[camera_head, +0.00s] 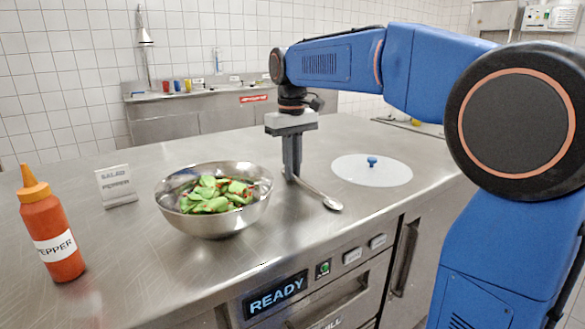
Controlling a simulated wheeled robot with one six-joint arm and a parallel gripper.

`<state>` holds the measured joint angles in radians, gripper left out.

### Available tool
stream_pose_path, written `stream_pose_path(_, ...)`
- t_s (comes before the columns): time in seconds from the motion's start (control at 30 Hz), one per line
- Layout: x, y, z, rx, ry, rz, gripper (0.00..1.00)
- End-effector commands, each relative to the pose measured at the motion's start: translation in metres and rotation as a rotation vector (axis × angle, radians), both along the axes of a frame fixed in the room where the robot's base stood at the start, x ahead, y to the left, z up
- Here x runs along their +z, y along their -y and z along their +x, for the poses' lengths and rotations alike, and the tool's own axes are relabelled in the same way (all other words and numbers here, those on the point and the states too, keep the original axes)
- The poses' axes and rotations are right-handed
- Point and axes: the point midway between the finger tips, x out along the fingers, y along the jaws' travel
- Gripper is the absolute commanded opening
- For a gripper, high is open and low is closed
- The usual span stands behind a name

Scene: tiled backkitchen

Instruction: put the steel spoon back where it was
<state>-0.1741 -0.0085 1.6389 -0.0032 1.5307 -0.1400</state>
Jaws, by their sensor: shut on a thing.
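The steel spoon (318,193) is a long grey spoon, tilted down to the right with its bowl end near the front edge of the steel counter. My gripper (291,174) points down just right of the salad bowl and is shut on the handle end of the spoon. I cannot tell whether the spoon's bowl end touches the counter. The steel bowl (215,225) holds green leaves with red bits and stands left of my gripper, close to it.
A pepper bottle (52,225) and a small sign (116,187) stand at the left. A white round lid (372,170) with a blue knob lies right of the spoon. A panel reading READY (275,295) is on the counter front. The counter behind the bowl is clear.

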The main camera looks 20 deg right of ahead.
Motion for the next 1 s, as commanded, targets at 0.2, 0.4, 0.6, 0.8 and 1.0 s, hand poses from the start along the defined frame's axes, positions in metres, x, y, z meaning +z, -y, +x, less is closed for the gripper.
stream_pose_path(0.2, 0.000, 0.000, 0.000, 0.000, -0.001, 0.000, 0.29)
stream_pose_path(0.4, 0.001, 0.000, 0.000, 0.000, 0.000, 0.000, 0.29)
stream_pose_path(0.6, 0.016, 0.000, 0.001, 0.000, 0.001, 0.000, 0.29)
stream_pose_path(0.8, 0.053, -0.001, 0.002, 0.000, 0.002, 0.001, 0.29)
stream_pose_path(1.0, 0.090, -0.001, 0.002, 0.000, 0.001, 0.000, 0.29)
